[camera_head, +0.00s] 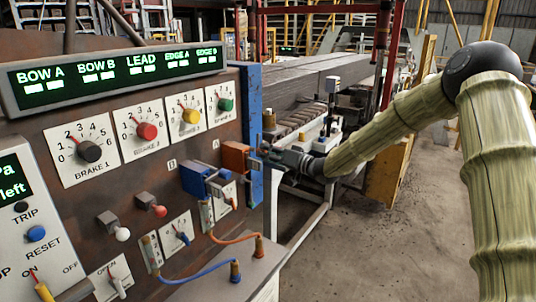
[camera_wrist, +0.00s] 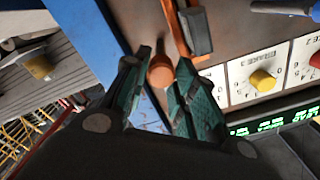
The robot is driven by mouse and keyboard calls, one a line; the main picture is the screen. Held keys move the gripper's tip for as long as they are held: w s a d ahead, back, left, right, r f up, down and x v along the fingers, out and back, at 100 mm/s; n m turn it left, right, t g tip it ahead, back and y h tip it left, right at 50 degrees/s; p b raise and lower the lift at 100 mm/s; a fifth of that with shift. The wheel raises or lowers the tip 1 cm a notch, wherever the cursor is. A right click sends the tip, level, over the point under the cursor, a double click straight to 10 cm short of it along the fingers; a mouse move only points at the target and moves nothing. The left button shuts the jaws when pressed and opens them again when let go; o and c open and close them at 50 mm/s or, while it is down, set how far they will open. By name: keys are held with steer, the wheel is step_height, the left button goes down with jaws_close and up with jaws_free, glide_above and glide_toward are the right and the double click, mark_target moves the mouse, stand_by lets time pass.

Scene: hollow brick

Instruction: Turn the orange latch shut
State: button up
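The orange latch (camera_head: 236,157) is a blocky orange piece at the right edge of the brown panel, beside a blue upright. In the wrist view, an orange strip (camera_wrist: 172,22) and a round orange-brown knob (camera_wrist: 160,72) show. My gripper (camera_head: 266,151) is at the latch's right side in the head view. In the wrist view, my gripper (camera_wrist: 163,92) has its two green-padded fingers apart, with the round knob just beyond and between their tips. I cannot tell whether either finger touches it. My gripper hides part of the latch's right side in the head view.
A blue latch block (camera_head: 195,180) sits just left of the orange one. Brake dials with black (camera_head: 90,151), red (camera_head: 147,131), yellow (camera_head: 190,115) and green (camera_head: 225,104) knobs are above. Cables (camera_head: 233,239) loop below. Open floor (camera_head: 360,240) lies right.

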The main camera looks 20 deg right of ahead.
steer(key=c, duration=0.3)
steer(key=shift+c, duration=0.2)
steer(key=shift+f, duration=0.1)
steer(key=n+b, duration=1.9)
steer(key=shift+s+a, duration=0.15)
steer(key=shift+b, duration=0.35)
steer(key=o, duration=1)
